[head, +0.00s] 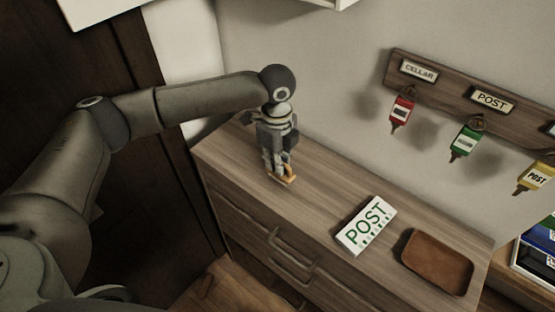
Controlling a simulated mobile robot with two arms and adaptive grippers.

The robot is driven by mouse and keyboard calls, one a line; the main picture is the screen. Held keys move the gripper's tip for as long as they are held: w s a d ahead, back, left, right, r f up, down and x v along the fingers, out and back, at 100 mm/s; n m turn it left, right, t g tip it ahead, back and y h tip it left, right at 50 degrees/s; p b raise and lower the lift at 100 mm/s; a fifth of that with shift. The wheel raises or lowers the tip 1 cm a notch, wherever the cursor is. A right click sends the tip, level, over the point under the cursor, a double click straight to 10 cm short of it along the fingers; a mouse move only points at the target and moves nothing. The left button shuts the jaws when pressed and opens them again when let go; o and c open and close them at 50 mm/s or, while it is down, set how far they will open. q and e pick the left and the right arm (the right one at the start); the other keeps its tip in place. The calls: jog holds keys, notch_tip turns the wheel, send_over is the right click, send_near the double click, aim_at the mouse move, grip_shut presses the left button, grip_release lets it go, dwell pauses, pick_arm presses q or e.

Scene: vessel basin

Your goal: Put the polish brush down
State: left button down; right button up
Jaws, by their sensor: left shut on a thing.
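My left gripper (277,166) points down over the left part of the wooden dresser top (320,196). It is shut on the polish brush (287,180), of which a small light orange-brown piece shows at the fingertips. The fingers hide the rest of the brush. The brush is at or just above the dresser top; I cannot tell whether it touches. My right gripper is not in view.
A white box marked POST (365,226) and a brown tray (437,262) lie to the right on the dresser. Tagged keys hang from a wall rack (450,85) behind. The top between gripper and box is clear.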

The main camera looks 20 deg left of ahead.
pick_arm(q)
jog(key=shift+f, duration=0.55)
jog(key=c, duration=1.5)
grip_release()
jog(key=shift+f, duration=0.15)
jog(key=shift+c, duration=0.2)
notch_tip(320, 180, up, 11)
jog(key=b, duration=0.3)
jog(key=shift+w+r, duration=0.1)
jog(key=shift+r, duration=0.1)
jog(key=shift+a+r, duration=0.1)
jog(key=shift+r, duration=0.4)
